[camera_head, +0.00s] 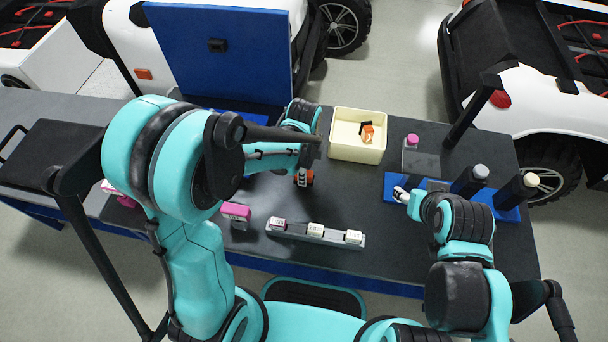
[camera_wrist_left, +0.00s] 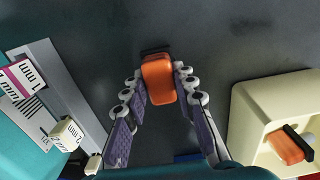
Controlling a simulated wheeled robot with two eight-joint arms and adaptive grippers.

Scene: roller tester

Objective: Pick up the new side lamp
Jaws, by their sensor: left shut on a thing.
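An orange side lamp with a black end (camera_wrist_left: 158,80) sits between the fingertips of my left gripper (camera_wrist_left: 160,92) in the left wrist view. The gripper is shut on it. In the head view the left gripper (camera_head: 303,177) is over the dark table, left of the cream bin, partly hidden by my arm. I cannot tell whether the lamp touches the table. A second orange lamp with a black part (camera_head: 367,132) lies in the cream bin (camera_head: 357,152). My right gripper (camera_head: 401,195) is at the blue mat on the right; its fingers are too small to read.
A grey rail with several white-topped blocks (camera_head: 315,232) lies near the front edge. A pink block (camera_head: 236,212) stands left of it. Dark cylinders (camera_head: 470,181) stand on the blue mat (camera_head: 508,213). A pink-topped item (camera_head: 411,142) is right of the bin. White vehicles stand behind.

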